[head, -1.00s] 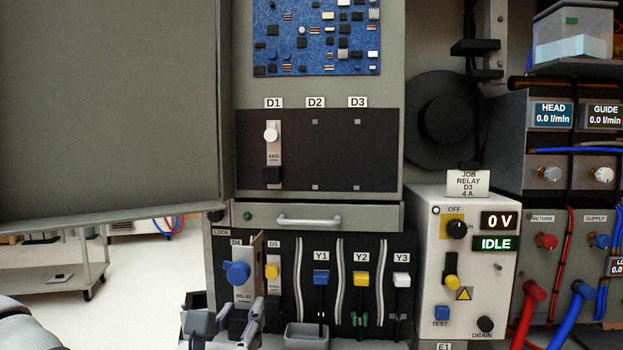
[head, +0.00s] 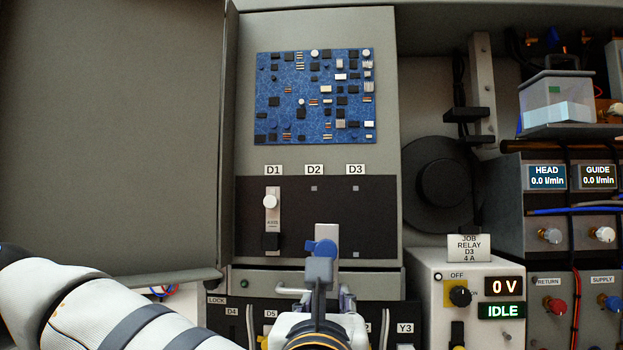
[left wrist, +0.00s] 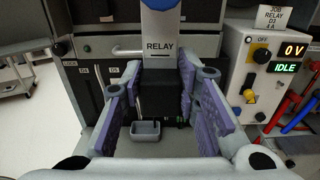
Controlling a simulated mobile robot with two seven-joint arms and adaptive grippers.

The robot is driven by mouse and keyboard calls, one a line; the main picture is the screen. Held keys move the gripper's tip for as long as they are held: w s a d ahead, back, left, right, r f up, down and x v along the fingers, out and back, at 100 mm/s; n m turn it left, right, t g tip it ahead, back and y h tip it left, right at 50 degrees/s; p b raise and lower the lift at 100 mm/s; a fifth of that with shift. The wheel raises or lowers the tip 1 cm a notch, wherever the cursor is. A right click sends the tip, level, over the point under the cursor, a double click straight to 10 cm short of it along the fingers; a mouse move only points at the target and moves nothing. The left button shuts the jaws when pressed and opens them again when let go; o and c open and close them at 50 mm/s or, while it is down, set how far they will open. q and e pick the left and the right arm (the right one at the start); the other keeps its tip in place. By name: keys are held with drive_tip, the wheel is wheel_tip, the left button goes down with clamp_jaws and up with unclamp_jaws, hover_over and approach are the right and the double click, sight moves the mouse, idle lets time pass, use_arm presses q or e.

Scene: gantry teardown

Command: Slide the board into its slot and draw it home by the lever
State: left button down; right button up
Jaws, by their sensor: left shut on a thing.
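The relay board (head: 327,234), a pale upright module with a blue knob, is held by my left gripper (head: 322,272) in front of the lower part of the dark upper bay (head: 335,205), below the D2 label. In the left wrist view the relay board (left wrist: 160,42) reads RELAY and sits between the fingers of the gripper (left wrist: 158,75). The D3 position (head: 355,220) is bare, with small grey squares at top and bottom. A job card (head: 468,247) reads RELAY D3 4 A. I cannot tell the board's depth from the bay. My right gripper is not in view.
A module with a white knob (head: 270,203) occupies D1. A drawer handle (head: 290,291) lies below the bay. The lower rack is largely hidden by my arm. A control box with an IDLE display (head: 502,311) stands at right; a large door panel (head: 110,140) at left.

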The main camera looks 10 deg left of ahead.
use_arm(q)
drive_tip(key=d+r, duration=0.5)
drive_tip(key=r, duration=0.1)
drive_tip(key=shift+w+d, duration=0.2)
drive_tip(key=shift+w, duration=0.1)
